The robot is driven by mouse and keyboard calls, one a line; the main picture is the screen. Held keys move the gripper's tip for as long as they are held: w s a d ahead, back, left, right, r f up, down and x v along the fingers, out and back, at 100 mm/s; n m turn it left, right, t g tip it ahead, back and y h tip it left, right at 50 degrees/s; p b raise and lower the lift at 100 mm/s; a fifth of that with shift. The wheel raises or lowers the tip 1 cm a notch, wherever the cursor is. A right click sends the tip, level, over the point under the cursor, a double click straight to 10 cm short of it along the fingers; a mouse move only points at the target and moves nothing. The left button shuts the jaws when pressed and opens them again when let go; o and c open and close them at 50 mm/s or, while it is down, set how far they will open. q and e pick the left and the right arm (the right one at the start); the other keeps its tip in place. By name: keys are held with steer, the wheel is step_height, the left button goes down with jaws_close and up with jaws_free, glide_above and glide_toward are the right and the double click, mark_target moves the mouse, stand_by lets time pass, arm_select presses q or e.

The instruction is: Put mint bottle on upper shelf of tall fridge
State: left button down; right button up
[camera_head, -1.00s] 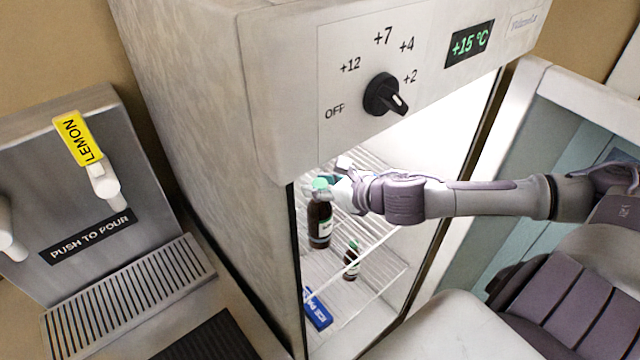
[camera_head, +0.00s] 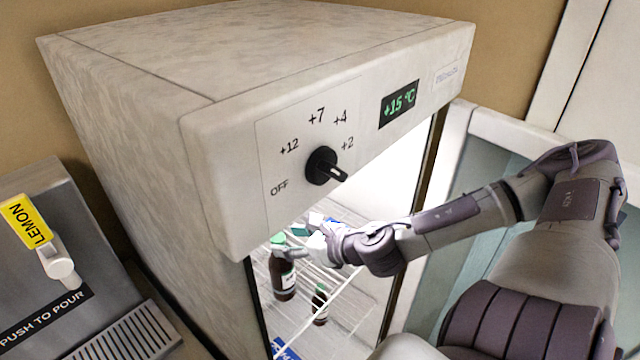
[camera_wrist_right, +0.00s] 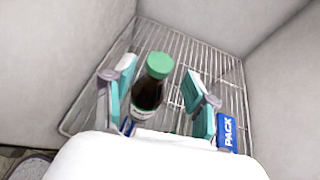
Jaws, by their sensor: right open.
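A dark bottle with a green cap and a pale label (camera_head: 283,275) stands upright on the wire upper shelf inside the open tall fridge. I cannot read its label. My right gripper (camera_head: 308,232) is inside the fridge, close to the right of this bottle's cap. In the right wrist view the gripper (camera_wrist_right: 160,85) is open, its teal-padded fingers apart on either side of the bottle (camera_wrist_right: 149,92), with gaps to both. A smaller dark bottle with a green cap (camera_head: 320,303) stands lower in the fridge. My left gripper is out of view.
A blue pack (camera_head: 285,350) lies low in the fridge; a blue pack marked PACK (camera_wrist_right: 227,132) shows beside the right finger in the wrist view. The fridge's top housing (camera_head: 330,150) overhangs the opening. A lemon dispenser (camera_head: 50,260) stands at left.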

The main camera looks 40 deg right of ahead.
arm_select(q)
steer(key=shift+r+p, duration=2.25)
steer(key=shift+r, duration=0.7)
arm_select(e)
steer(key=v, duration=0.8)
steer(key=shift+r, duration=0.1)
